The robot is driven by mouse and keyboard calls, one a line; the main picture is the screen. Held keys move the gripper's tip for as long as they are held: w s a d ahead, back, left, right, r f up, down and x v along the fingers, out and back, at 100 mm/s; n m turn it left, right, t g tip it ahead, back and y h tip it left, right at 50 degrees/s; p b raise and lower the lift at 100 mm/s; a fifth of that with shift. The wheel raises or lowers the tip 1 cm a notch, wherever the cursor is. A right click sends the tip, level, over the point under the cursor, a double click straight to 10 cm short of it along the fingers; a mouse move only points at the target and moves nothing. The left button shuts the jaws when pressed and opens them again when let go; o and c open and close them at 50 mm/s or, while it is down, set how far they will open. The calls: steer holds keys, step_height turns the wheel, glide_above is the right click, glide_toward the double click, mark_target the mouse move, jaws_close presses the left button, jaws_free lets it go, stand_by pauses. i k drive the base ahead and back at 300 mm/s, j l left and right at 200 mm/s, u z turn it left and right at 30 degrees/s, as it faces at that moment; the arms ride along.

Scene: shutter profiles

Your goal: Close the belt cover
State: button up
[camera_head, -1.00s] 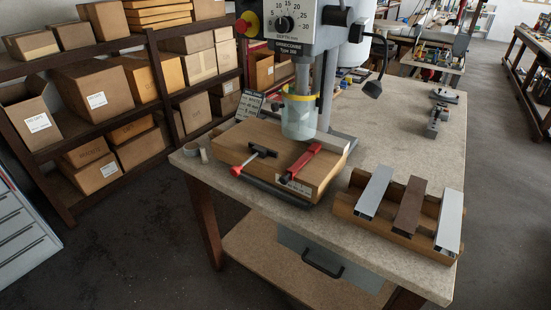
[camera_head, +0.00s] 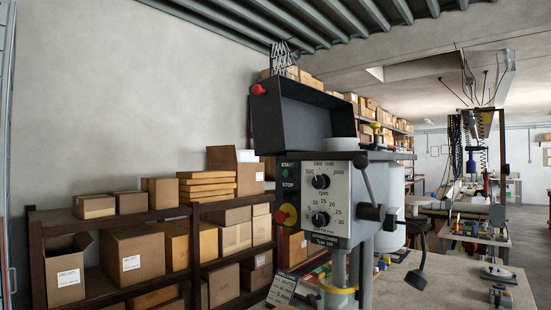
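The belt cover (camera_head: 310,118) is a dark, box-like lid at the top of the drill press (camera_head: 325,205). It stands open, swung up and tilted back, with its hollow inside facing me. A red knob (camera_head: 258,89) sits at its upper left corner. The hinge is too small to make out. My gripper is not in view.
A shelf with several cardboard boxes (camera_head: 137,252) stands left of and behind the drill press. A dark lamp (camera_head: 416,279) on a bent arm juts out at the right of the press. The worktable (camera_head: 450,285) lies at the lower right. Roof ribs run overhead.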

mark_target(288, 115)
steer(key=i+j, duration=0.2)
steer(key=j, duration=0.15)
steer(key=i+j, duration=0.2)
steer(key=j, duration=0.15)
steer(key=i+j+z, duration=0.1)
steer(key=j, duration=0.25)
steer(key=i+j, duration=0.3)
steer(key=j, duration=0.1)
